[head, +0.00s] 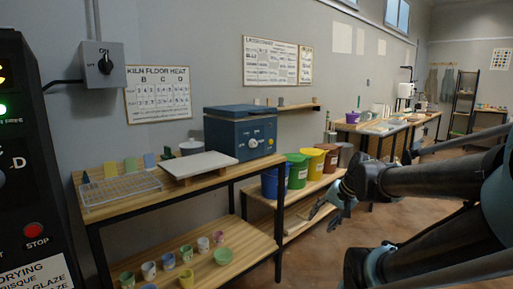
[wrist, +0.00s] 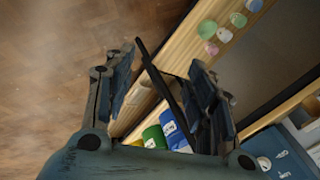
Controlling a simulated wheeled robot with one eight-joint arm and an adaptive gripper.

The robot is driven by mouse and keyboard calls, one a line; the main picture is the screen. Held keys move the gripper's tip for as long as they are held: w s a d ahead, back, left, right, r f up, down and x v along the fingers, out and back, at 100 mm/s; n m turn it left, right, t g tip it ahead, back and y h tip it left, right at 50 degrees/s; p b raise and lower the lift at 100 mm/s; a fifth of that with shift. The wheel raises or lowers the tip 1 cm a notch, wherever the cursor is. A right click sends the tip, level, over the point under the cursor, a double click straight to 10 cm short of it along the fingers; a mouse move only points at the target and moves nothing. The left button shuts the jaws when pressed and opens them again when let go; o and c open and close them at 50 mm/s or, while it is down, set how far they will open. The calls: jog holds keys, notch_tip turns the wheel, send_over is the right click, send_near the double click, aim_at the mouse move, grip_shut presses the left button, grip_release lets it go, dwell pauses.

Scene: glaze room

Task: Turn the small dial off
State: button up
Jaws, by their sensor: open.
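A grey wall switch box (head: 99,65) hangs at the upper left in the head view, with a dark dial (head: 104,64) below the word ON. A blue kiln-like box (head: 240,133) stands on the wooden bench, with a pale dial (head: 253,143) and other small controls on its front. The blue box also shows at the lower right of the wrist view (wrist: 286,152). Which dial is the small one I cannot tell, nor exact settings. My gripper (head: 337,197) is open and empty, right of the bench and apart from these dials; its spread fingers show in the wrist view (wrist: 163,88).
A white slab (head: 199,165) and wire rack (head: 121,190) lie on the bench. Several cups stand on its lower shelf (head: 215,266). Coloured buckets (head: 298,171) stand right of it. A dark machine (head: 26,160) fills the left edge. Floor (head: 310,262) is open in front.

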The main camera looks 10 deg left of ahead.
jog(key=w+a+r+m+t+y, duration=0.3)
jog(key=w+a+r+m+y, duration=0.4)
jog(key=w+a, duration=0.5)
jog(key=m+t+y, duration=0.3)
jog(key=m+t, duration=0.1)
jog(key=m, duration=0.5)
send_near(255, 144)
jog(key=x, duration=0.9)
jog(key=shift+w+a, duration=0.1)
jog(key=shift+w, duration=0.1)
jog(key=shift+r, duration=0.1)
jog(key=c, duration=1)
